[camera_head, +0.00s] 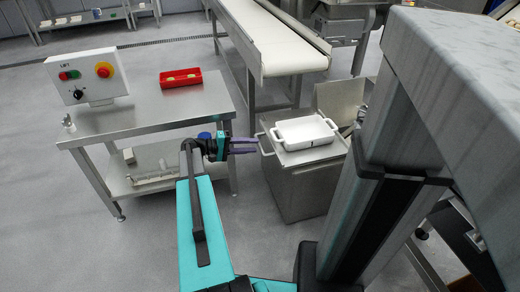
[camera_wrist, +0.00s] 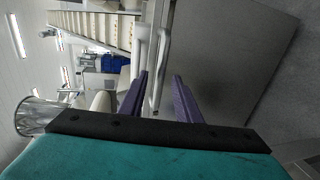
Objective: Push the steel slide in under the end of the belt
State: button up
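The steel slide (camera_head: 291,158) looks like the flat steel top of a steel box on the floor, with a bar handle on its left side. A white tray (camera_head: 305,133) with two handles stands on it. The white belt (camera_head: 272,38) ends behind it, up and to the left; the slide is in front of that end. My gripper (camera_head: 257,146) has purple fingers and points right at the handle. In the wrist view, the handle (camera_wrist: 161,70) shows between the two spread fingertips (camera_wrist: 161,76), with gaps beside it. Whether it touches a finger I cannot tell.
A steel table (camera_head: 150,112) at left carries a control box (camera_head: 88,77) with buttons and a red tray (camera_head: 181,79). A tilted steel panel (camera_head: 340,98) stands behind the white tray. Grey floor is free in front of the table.

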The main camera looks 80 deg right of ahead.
aim_at(260, 144)
jog(key=shift+b+x, duration=0.45)
jog(key=shift+x, duration=1.9)
grip_shut()
